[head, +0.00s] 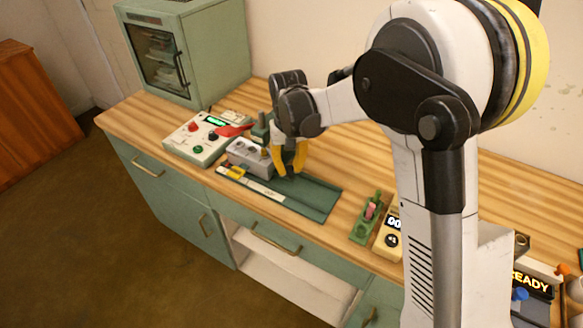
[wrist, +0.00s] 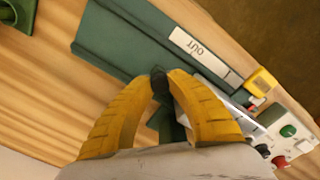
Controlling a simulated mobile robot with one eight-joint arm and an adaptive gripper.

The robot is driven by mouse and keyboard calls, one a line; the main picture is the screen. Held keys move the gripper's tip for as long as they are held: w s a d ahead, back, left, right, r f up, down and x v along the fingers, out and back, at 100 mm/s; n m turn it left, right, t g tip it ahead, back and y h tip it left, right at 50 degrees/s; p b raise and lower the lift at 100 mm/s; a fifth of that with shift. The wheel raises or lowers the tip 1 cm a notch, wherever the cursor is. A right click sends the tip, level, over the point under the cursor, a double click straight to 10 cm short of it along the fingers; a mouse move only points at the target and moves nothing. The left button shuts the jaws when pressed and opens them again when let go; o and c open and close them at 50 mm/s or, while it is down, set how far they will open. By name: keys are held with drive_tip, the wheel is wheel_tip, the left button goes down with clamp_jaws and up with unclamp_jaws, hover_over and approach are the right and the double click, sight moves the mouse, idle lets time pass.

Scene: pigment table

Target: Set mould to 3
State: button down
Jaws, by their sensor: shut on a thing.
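My gripper (head: 289,168) has two yellow fingers and is over a dark green tray (head: 315,197) on the wooden counter. In the wrist view the fingertips (wrist: 161,82) meet around a small dark piece, like a knob or handle (wrist: 160,90). A grey block with knobs (head: 249,157) stands just left of the fingers in the head view. A white strip (head: 262,190) lies along the tray's front; it reads "OUT" in the wrist view (wrist: 192,43). A yellow piece (head: 235,172) sits at the strip's end. No number 3 is legible, and I cannot tell which part is the mould.
A pale control box (head: 200,138) with red and green buttons and a lit display stands at the left. A green cabinet (head: 187,50) is behind it. Right of the tray are a green holder (head: 366,217) and a cream counter box (head: 388,236). Bare counter lies between.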

drive_tip(key=shift+w+a, duration=0.1)
drive_tip(key=shift+a, duration=0.1)
drive_tip(key=c, duration=1.2)
unclamp_jaws()
drive_tip(key=shift+w+a+f, duration=0.1)
wheel_tip(320, 180, up, 12)
